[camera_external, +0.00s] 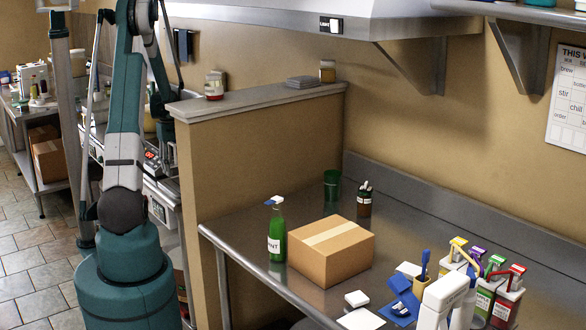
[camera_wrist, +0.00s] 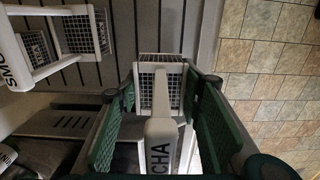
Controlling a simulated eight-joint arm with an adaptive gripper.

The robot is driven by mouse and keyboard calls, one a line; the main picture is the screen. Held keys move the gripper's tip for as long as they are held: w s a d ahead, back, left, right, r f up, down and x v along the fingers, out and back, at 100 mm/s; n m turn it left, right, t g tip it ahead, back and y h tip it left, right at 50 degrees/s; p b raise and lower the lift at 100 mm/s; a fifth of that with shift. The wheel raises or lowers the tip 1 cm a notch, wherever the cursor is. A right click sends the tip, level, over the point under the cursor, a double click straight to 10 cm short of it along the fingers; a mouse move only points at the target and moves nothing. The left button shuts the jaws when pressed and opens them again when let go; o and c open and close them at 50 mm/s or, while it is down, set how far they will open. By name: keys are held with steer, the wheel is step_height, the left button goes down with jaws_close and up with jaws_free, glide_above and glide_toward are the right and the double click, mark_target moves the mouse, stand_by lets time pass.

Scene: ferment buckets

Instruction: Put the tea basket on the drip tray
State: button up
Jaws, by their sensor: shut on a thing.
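In the wrist view my gripper (camera_wrist: 160,97) has its two green-padded fingers on either side of the pale handle of a tea basket (camera_wrist: 161,132). The handle's label reads "CHA", partly cut off. The basket's wire mesh shows beyond the fingertips. The jaws are shut on this basket. A grey part with dark slots (camera_wrist: 70,123) lies left of the fingers; I cannot tell whether it is the drip tray. In the external view the gripper and held basket cannot be made out behind my arm and the partition.
Two other mesh baskets (camera_wrist: 83,38) (camera_wrist: 36,47) with pale labelled handles are at upper left in the wrist view, by a dark ribbed surface (camera_wrist: 130,25). Tiled floor (camera_wrist: 265,60) shows at right. A partition (camera_external: 265,150) separates my arm from the steel table with a cardboard box (camera_external: 330,252).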

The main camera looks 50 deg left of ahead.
mark_target(172, 142)
steer(key=shift+f, duration=0.1)
steer(key=shift+f, duration=1.8)
steer(key=shift+f, duration=0.2)
steer(key=o, duration=1.5)
steer(key=shift+o, duration=0.2)
steer(key=shift+r, duration=0.1)
steer(key=shift+r, duration=0.2)
steer(key=shift+r, duration=5.95)
